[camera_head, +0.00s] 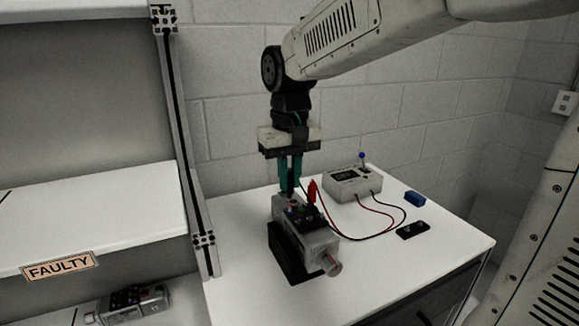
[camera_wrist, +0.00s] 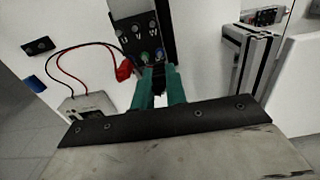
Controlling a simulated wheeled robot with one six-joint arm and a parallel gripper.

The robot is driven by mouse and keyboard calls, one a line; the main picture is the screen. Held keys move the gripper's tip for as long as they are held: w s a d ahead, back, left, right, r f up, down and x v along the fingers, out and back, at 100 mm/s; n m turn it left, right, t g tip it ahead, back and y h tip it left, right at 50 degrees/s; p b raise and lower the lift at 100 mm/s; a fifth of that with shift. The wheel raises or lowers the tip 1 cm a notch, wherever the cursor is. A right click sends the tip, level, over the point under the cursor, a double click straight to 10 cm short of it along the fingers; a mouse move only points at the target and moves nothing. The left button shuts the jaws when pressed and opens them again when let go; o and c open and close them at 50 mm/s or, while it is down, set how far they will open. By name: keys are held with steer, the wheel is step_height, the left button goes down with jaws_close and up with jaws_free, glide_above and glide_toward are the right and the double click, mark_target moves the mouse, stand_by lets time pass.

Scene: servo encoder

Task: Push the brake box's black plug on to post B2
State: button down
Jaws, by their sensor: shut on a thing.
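My gripper (camera_head: 290,186) points down with its teal fingers over the terminal end of the grey servo motor (camera_head: 318,243). The fingers are shut on a dark thing, likely the black plug; they hide most of it. In the wrist view my gripper (camera_wrist: 159,72) is at the lower edge of the black terminal panel (camera_wrist: 128,27), which has several round posts and the letters U and W. The red plug (camera_head: 312,191) stands upright on the motor beside the fingers; it also shows in the wrist view (camera_wrist: 124,70). The post under the black plug is hidden. The grey brake box (camera_head: 353,184) stands behind, to the right.
Red and black leads curve over the white bench from the brake box. A blue block (camera_head: 414,199) and a black block (camera_head: 412,230) lie at right. A shelf labelled FAULTY (camera_head: 58,266) and a metal upright (camera_head: 186,140) stand left. The bench's front right is clear.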

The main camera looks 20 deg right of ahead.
mark_target(290, 193)
steer(key=shift+f, duration=1.65)
steer(key=shift+f, duration=0.2)
stand_by(0.6)
steer(key=c, duration=1.3)
jaws_free()
steer(key=shift+c, duration=0.2)
steer(key=shift+r, duration=3.55)
